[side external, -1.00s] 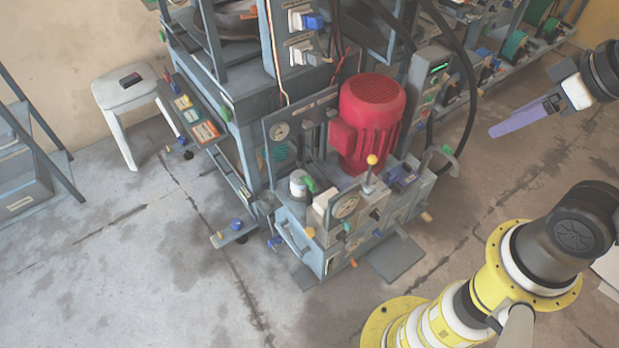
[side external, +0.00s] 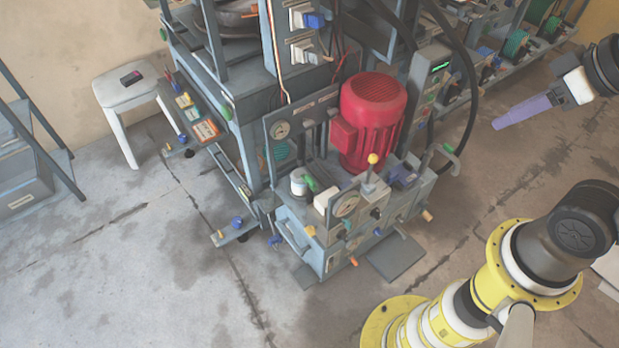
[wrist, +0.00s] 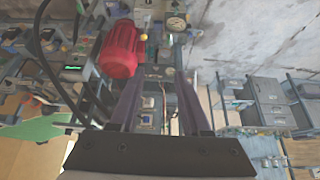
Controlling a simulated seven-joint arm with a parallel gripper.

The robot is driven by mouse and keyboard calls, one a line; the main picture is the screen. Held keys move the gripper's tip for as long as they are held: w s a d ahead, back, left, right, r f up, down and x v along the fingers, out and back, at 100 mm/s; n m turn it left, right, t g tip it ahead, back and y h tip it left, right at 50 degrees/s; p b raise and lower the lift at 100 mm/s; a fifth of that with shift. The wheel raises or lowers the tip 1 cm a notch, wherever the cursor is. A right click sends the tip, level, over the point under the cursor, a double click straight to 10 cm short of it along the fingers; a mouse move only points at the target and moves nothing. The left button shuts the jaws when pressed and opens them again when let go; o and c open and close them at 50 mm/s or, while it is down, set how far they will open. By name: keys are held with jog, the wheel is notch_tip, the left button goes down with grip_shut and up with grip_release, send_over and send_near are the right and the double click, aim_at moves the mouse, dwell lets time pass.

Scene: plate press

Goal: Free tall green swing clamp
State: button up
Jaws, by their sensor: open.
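I cannot tell for sure which part is the tall green swing clamp. Small green parts show on the press (side external: 240,130): a green lever (side external: 310,184) by a white cylinder on the red motor's unit, and a green knob (side external: 224,112) on the frame's left corner. My gripper (side external: 496,124) is in the air at the upper right, well apart from the press, with its purple fingers pointing left. In the wrist view, my gripper (wrist: 158,72) has its two fingers apart and nothing between them but distant machinery.
The red motor (side external: 373,120) stands high on the unit, with a yellow-topped lever (side external: 372,160) before it. Black hoses (side external: 470,85) arch between my gripper and the press. A white stool (side external: 124,90) stands at the left.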

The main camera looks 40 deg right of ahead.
jog(key=w+r+t, duration=0.1)
jog(key=w+r, duration=1)
jog(key=w, duration=0.5)
jog(key=g, duration=0.7)
send_over(311, 179)
notch_tip(311, 179, down, 54)
jog(key=f, duration=0.1)
notch_tip(311, 179, down, 13)
jog(key=shift+s+r, duration=0.1)
jog(key=shift+r, duration=0.05)
